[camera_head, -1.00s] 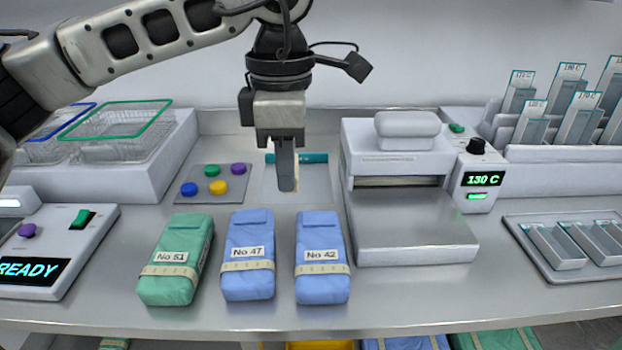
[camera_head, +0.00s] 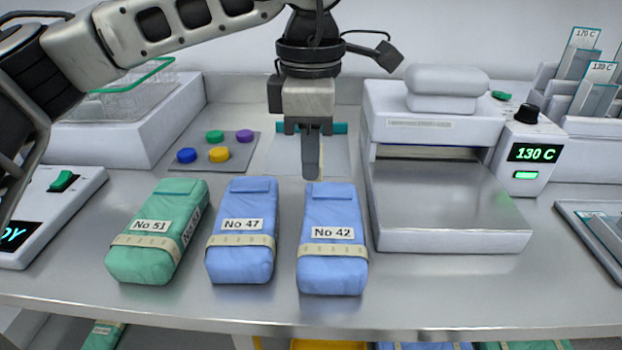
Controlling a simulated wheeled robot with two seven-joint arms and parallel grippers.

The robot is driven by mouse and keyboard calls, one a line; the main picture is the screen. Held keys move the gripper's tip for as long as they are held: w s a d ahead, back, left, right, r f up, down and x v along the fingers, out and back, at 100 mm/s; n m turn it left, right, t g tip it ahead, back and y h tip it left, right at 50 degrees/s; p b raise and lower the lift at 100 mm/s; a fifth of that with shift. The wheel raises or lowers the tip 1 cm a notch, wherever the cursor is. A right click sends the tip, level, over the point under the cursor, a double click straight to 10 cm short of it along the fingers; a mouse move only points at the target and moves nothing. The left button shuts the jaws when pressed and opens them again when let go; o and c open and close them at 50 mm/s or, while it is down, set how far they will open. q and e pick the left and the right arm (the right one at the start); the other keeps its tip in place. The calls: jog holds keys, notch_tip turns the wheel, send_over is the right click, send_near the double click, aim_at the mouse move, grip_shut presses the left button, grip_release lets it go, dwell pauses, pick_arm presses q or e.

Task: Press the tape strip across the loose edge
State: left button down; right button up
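My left gripper (camera_head: 312,176) points down above the far end of the blue pack No 42 (camera_head: 331,262). Its fingers look closed, with a thin pale sliver like a tape strip (camera_head: 321,160) at their right side, mostly hidden. The fingertips look just short of the pack's folded top flap (camera_head: 334,190); I cannot tell whether they touch or which edge is loose. A blue pack No 47 (camera_head: 239,257) and a green pack No 51 (camera_head: 150,265) lie to the left. Each pack has a cream band around it. My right gripper is not in view.
A flat plate with a teal bar (camera_head: 283,153) lies behind the packs. A grey pad (camera_head: 225,170) with coloured discs is left of it. A white sealer (camera_head: 450,240) showing 130 C stands close on the right. Bare counter (camera_head: 420,290) runs along the front.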

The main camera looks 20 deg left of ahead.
pick_arm(q)
jog(key=shift+f+b, duration=0.8)
jog(key=shift+f, duration=0.55)
jog(key=shift+f+b, duration=1.4)
jog(key=shift+f, duration=0.7)
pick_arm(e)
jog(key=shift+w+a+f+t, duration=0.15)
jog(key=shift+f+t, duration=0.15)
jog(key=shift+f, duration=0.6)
pick_arm(q)
jog(key=c, duration=1.6)
grip_release()
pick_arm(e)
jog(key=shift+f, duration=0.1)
pick_arm(q)
jog(key=shift+o, duration=0.2)
